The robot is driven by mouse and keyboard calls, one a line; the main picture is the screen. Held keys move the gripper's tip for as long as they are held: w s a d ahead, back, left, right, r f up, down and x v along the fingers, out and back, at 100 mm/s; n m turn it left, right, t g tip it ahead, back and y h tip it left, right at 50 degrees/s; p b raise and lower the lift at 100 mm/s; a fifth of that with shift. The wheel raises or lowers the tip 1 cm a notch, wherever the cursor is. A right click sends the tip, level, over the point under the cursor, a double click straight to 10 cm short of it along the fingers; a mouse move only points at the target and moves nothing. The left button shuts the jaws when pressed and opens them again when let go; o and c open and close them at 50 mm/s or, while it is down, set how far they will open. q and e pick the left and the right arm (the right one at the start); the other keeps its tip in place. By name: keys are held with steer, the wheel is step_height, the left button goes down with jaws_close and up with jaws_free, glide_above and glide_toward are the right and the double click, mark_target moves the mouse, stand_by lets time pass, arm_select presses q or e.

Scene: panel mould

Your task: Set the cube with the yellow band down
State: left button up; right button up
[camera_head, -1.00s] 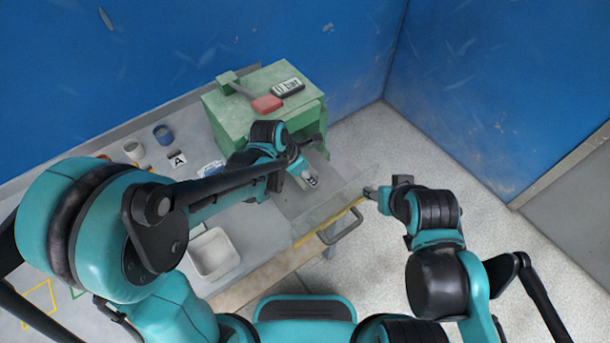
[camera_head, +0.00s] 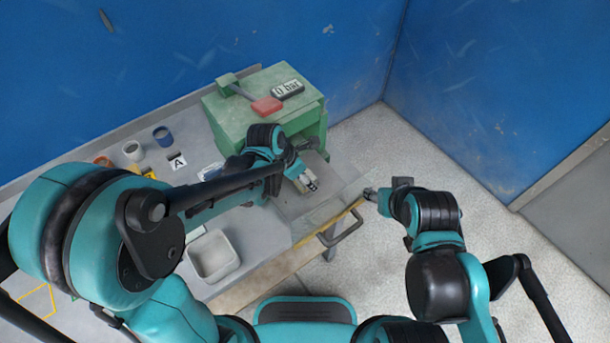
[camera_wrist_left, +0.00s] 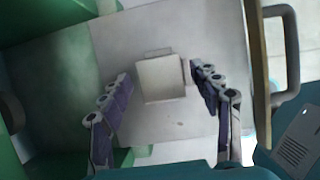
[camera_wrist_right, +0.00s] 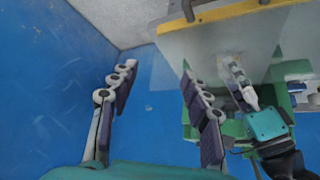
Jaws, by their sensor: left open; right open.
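A pale, plain-topped cube (camera_wrist_left: 160,78) rests on a grey plate (camera_wrist_left: 210,28) in the left wrist view. No yellow band shows on its visible face. My left gripper (camera_wrist_left: 163,85) is open, with one finger on each side of the cube and a gap on both sides. In the head view my left gripper (camera_head: 310,183) is low over the grey plate in front of the green press, and the cube is mostly hidden there. My right gripper (camera_wrist_right: 155,75) is open and empty, out past the table's right end; it also shows in the head view (camera_head: 370,194).
A white tray (camera_head: 236,263) stands at the bench front. Cups (camera_head: 163,136) and a block marked A (camera_head: 177,162) are at the back left. A handle (camera_head: 348,228) juts from the front edge.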

arm_select(q)
steer(key=s+a, duration=0.6)
steer(key=a, duration=0.3)
steer(key=s+a+r+m+t+y, duration=0.2)
steer(key=r+m, duration=0.4)
steer(key=m, duration=0.6)
steer(key=s+a+r+m+t+y, duration=0.1)
steer(key=s+a+r+m, duration=0.3)
steer(key=m, duration=0.9)
steer(key=shift+a+r+t+y+p, duration=0.4)
steer(key=shift+a+r+t, duration=0.3)
steer(key=shift+a+r, duration=0.6)
steer(key=shift+d, duration=0.1)
